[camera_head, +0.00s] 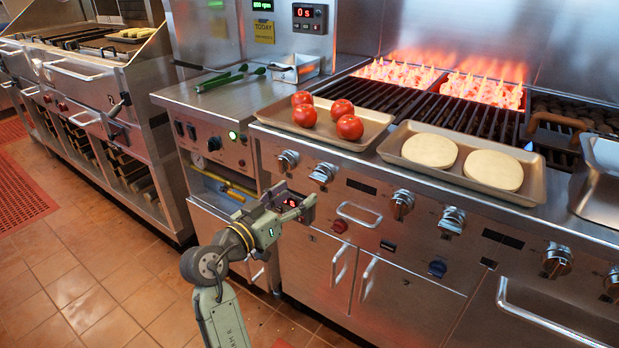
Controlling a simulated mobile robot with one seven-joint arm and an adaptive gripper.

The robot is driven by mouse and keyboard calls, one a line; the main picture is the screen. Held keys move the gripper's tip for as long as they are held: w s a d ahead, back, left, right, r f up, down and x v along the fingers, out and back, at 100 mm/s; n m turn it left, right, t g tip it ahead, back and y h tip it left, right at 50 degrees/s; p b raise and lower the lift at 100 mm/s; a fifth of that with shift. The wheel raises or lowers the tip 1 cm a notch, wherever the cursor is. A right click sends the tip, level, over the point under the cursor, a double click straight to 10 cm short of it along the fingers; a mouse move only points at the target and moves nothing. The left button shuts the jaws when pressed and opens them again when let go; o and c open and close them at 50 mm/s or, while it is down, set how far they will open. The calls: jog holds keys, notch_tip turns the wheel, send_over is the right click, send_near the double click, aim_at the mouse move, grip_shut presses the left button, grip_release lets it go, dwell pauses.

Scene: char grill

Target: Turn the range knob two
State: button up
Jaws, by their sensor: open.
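The range front carries a row of silver knobs. From the left, the first knob (287,160) and the second knob (322,172) sit close together below the tomato tray. A third knob (402,204) and another knob (452,220) are further right, with more near the right edge. I cannot read any number marking which is knob two. My gripper (300,206) is open and empty, in front of the panel, below the two leftmost knobs. It appears apart from them; its gap to the panel is hard to judge.
A metal tray (376,136) holds several tomatoes; another tray (534,192) holds two pale round patties. Flames (484,90) burn at the back of the grill. Below the knobs are a red knob (340,226), a bar handle (360,212) and door handles (368,278).

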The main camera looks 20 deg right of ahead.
aim_at(315, 180)
jog(key=p+x, duration=0.2)
jog(key=x, duration=0.6)
jog(key=shift+w+d, duration=0.1)
jog(key=shift+w, duration=0.1)
jog(key=shift+c, duration=0.6)
jog(key=c, duration=1)
